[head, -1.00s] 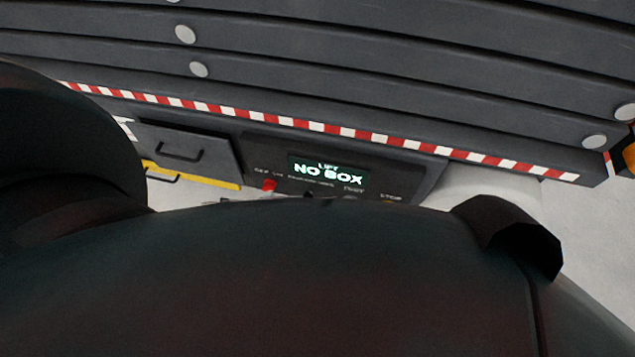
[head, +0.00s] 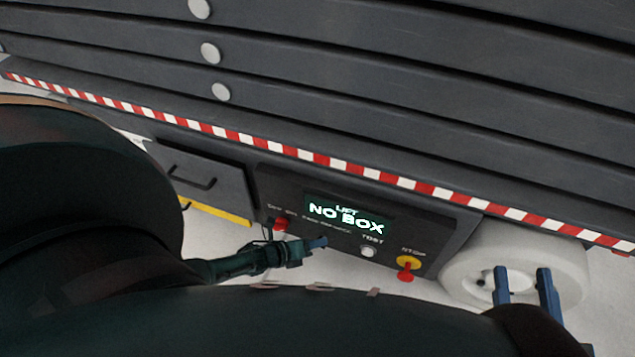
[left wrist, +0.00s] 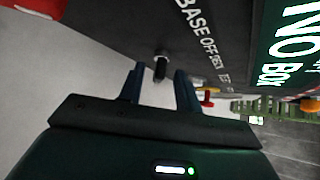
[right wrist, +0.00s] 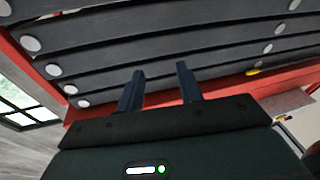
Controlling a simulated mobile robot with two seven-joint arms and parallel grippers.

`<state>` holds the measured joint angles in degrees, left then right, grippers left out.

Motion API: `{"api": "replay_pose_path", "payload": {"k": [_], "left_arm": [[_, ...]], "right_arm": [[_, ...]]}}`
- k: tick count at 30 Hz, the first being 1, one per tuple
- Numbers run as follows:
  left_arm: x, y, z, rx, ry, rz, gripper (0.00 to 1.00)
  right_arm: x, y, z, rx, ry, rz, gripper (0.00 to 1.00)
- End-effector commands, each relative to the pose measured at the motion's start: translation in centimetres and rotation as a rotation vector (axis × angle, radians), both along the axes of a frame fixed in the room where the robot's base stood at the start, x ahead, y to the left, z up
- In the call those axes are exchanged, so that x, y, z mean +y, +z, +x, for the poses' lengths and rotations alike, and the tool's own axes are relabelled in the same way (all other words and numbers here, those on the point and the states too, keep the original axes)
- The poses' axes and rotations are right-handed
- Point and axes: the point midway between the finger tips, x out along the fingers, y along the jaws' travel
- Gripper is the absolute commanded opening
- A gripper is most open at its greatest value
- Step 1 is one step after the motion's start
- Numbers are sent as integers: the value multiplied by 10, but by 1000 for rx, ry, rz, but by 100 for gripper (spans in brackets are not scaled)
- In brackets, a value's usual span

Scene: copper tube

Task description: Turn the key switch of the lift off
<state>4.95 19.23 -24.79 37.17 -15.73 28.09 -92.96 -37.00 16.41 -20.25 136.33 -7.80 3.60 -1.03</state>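The key switch (left wrist: 161,66) shows in the left wrist view as a small dark knob standing out from the panel, by the lettering "BASE OFF". My left gripper (left wrist: 160,80) is open, with one finger on each side of the knob and visible gaps between. In the head view my left gripper (head: 318,243) is at the panel's lower edge, and I cannot make out the key switch there. My right gripper (head: 523,275) is open and empty before a white wheel.
A red and yellow stop button (head: 407,266) and a pale test button (head: 368,251) are on the panel. A red knob (head: 281,224) is at its left end. A drawer-like box with handles (head: 200,180) stands left of the panel. The white wheel (head: 470,262) is at right.

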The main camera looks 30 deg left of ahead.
Motion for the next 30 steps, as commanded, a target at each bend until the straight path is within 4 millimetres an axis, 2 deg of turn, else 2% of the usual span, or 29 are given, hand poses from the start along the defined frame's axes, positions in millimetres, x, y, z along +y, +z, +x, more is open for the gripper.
{"api": "replay_pose_path", "payload": {"k": [1,6,15,27,30], "left_arm": [[-2,-6,5,0,1,-1,34],[-5,-10,14,1,1,0,34],[-6,-9,15,1,1,0,33],[-6,-9,15,1,1,0,0],[-6,-9,15,1,1,0,0]], "right_arm": [[1,-3,0,-1,4,9,36],[2,-1,0,0,11,31,36],[2,1,0,-2,12,35,36],[2,1,0,-1,13,33,36],[2,1,1,0,13,33,36]]}}
